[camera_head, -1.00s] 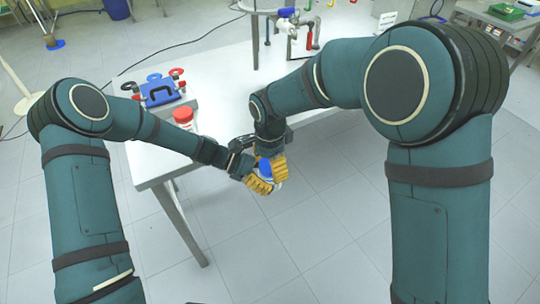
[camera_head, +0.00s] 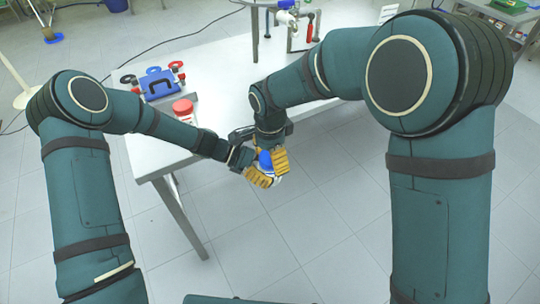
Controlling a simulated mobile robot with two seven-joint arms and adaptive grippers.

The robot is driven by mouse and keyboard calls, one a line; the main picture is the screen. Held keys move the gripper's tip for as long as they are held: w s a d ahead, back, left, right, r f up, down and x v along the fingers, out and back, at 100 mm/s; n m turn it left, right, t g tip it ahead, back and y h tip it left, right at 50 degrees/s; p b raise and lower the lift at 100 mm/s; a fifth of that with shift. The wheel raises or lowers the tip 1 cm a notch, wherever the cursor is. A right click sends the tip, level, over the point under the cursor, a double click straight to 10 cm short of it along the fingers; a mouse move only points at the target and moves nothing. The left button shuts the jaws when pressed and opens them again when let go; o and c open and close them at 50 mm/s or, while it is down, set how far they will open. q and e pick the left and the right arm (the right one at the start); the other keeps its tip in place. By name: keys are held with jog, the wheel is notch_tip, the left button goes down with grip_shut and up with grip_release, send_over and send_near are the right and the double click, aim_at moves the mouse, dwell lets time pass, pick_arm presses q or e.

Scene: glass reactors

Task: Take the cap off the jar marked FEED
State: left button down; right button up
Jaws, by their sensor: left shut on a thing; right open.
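A jar with a blue cap (camera_head: 265,159) is held in the air just off the table's front edge. Only its blue cap and a little of a pale body show between the yellow fingers, and no FEED marking is readable. My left gripper (camera_head: 261,178) is shut on this jar from the left. My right gripper (camera_head: 279,160) is open, with its yellow fingers close beside the blue cap on the right. I cannot tell whether they touch it.
On the white table (camera_head: 225,80), a jar with a red lid (camera_head: 183,107) stands near the left front. A blue case (camera_head: 159,84) lies behind it, with red and black round parts beside it. Pipework with a red handle (camera_head: 310,32) stands at the back right.

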notch_tip(320, 180, up, 4)
jog(key=shift+s+r, duration=0.1)
jog(key=shift+s+m, duration=0.1)
jog(key=shift+m, duration=0.4)
jog(key=shift+d+r+m, duration=0.1)
jog(key=shift+r+m, duration=0.3)
jog(key=shift+m, duration=0.3)
jog(key=shift+r+m, duration=1)
jog(key=shift+r, duration=0.15)
jog(key=shift+w+f, duration=0.2)
jog(key=shift+f, duration=3.7)
jog(key=shift+c, duration=0.4)
